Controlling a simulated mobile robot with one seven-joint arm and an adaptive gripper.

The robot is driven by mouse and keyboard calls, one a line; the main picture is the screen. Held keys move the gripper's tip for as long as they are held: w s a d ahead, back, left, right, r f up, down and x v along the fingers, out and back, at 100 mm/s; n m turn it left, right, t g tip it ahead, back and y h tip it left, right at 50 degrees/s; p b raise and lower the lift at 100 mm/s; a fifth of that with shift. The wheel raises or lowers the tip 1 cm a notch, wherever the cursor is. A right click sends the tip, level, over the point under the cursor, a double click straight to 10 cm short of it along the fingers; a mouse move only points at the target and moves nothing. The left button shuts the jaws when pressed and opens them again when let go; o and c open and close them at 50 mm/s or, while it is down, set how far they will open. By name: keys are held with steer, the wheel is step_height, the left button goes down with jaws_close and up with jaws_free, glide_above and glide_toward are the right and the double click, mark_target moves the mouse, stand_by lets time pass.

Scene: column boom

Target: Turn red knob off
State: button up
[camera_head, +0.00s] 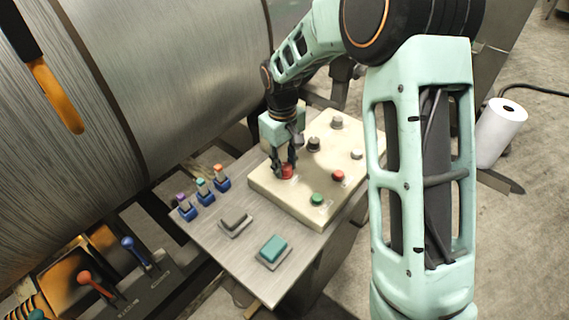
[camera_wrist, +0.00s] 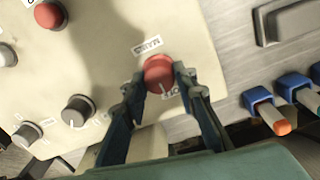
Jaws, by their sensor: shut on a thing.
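The red knob (camera_wrist: 158,71) sits on the cream control box, with a white pointer line on its face and printed labels above and below it. My gripper (camera_wrist: 157,82) is shut on the red knob, with one finger on each side of it. In the head view my gripper (camera_head: 285,166) reaches down to the red knob (camera_head: 287,172) near the left corner of the box. The label below the knob is partly covered by a finger, so I cannot read the knob's setting for certain.
The cream box (camera_head: 262,184) also bears a red button (camera_head: 338,176), a green button (camera_head: 317,199) and several grey or dark knobs. Blue-based switches (camera_head: 205,192), a grey rocker (camera_head: 235,221) and a teal button (camera_head: 273,248) stand on the metal panel. A large metal cylinder (camera_head: 180,80) is behind.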

mark_target(283, 166)
stand_by(0.3)
steer(key=o, duration=1.2)
steer(key=shift+c, duration=0.2)
step_height(283, 166, up, 12)
steer(key=shift+s+a, duration=0.15)
steer(key=shift+a, duration=0.05)
